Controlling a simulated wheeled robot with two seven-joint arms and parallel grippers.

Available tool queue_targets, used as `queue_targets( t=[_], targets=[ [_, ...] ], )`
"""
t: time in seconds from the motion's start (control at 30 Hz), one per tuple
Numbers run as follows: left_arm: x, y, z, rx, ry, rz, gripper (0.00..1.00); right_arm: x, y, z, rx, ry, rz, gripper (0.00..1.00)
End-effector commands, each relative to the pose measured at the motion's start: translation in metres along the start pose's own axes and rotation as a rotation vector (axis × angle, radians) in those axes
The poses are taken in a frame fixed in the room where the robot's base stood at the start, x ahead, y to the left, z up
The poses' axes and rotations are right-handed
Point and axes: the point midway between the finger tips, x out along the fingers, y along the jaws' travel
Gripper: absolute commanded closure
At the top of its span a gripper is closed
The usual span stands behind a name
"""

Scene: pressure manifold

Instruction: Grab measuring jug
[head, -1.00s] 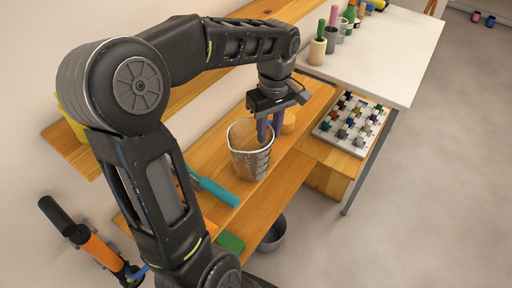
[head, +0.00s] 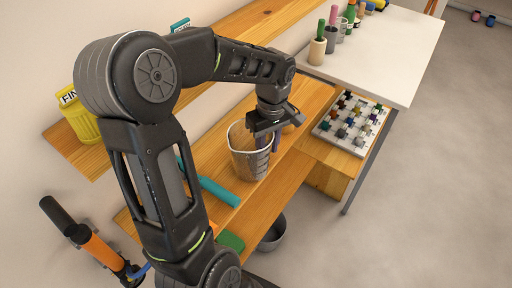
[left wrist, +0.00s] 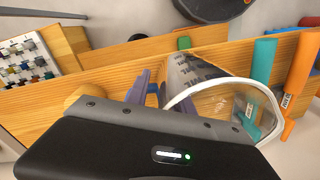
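The measuring jug (head: 248,164) is a clear, tapered cup with dark graduation marks, standing upright on the wooden shelf in the head view. In the left wrist view the jug (left wrist: 205,92) shows its pale round rim and marked wall. My left gripper (head: 269,142) points down at the jug's right-hand rim, its dark blue fingers apart. The fingers look to be at the jug wall, but whether they touch it is unclear. In the left wrist view the purple-blue fingers show beside the jug, partly hidden by the gripper body. My right gripper is in neither view.
A small round wooden item (left wrist: 76,96) is close beside the gripper. A rack of small coloured parts (head: 352,122) stands right.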

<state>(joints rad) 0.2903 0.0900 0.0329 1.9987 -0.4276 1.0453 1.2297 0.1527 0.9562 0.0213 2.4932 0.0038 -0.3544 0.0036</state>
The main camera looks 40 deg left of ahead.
Motion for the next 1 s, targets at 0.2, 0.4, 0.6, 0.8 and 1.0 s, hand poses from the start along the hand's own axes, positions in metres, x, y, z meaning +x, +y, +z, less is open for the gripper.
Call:
queue_targets(
  t=[0.2,0.4,0.6,0.8,1.0],
  targets=[
    [-0.0004,0.0001,0.0,0.0,0.0,0.0,0.72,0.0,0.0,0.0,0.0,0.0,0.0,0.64],
    [-0.0005,0.0002,0.0,0.0,0.0,0.001,0.79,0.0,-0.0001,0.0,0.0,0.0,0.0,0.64],
    [-0.0005,0.0002,0.0,0.0,0.0,0.001,0.96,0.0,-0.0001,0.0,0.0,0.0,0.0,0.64],
    [-0.0004,0.0001,0.0,0.0,0.0,0.0,1.0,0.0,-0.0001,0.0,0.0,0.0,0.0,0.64],
    [-0.0004,0.0002,0.0,0.0,0.0,0.0,1.0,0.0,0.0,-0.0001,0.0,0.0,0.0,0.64]
  ],
)
